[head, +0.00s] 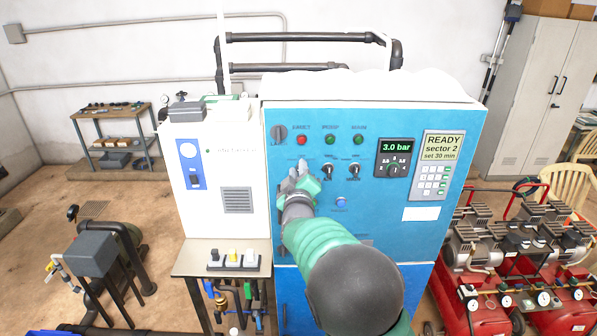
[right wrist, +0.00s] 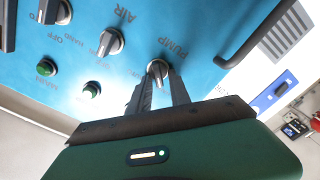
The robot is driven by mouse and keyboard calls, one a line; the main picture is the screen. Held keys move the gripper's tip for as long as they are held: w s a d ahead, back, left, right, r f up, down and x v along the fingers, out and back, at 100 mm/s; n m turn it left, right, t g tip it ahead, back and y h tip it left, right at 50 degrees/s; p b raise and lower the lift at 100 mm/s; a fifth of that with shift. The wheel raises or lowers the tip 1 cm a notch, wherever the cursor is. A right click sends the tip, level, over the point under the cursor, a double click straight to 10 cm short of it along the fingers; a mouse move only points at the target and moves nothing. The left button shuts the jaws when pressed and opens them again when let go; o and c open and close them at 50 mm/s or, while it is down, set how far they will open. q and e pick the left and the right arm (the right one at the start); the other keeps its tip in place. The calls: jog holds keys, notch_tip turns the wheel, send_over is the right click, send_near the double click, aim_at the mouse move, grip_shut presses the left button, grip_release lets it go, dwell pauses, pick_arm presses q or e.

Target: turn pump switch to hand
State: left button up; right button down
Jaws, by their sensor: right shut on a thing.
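The blue control cabinet (head: 375,220) faces me. In the right wrist view the pump switch (right wrist: 157,69) is a grey rotary knob by the PUMP lettering, seen upside down. My right gripper (head: 301,178) is at the left part of the panel and hides this switch in the head view. In the right wrist view my right gripper (right wrist: 160,85) has its fingers on either side of the knob, shut on it. I cannot tell clearly which position the knob points to. My left gripper is not in view.
Two more selector knobs (head: 327,171) (head: 355,169) sit right of the gripper. A blue button (head: 341,201) is below them. A display (head: 438,147) reads READY sector 2. A dark handle (right wrist: 258,35) stands out near the gripper in the right wrist view.

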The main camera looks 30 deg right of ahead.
jog(key=c, duration=1.6)
grip_release()
jog(key=shift+a+f, duration=0.1)
jog(key=shift+o, duration=0.4)
jog(key=b+v, duration=0.5)
jog(key=v, duration=1.2)
jog(key=shift+w+a+f, duration=0.1)
jog(key=shift+w, duration=0.15)
jog(key=shift+s, duration=0.1)
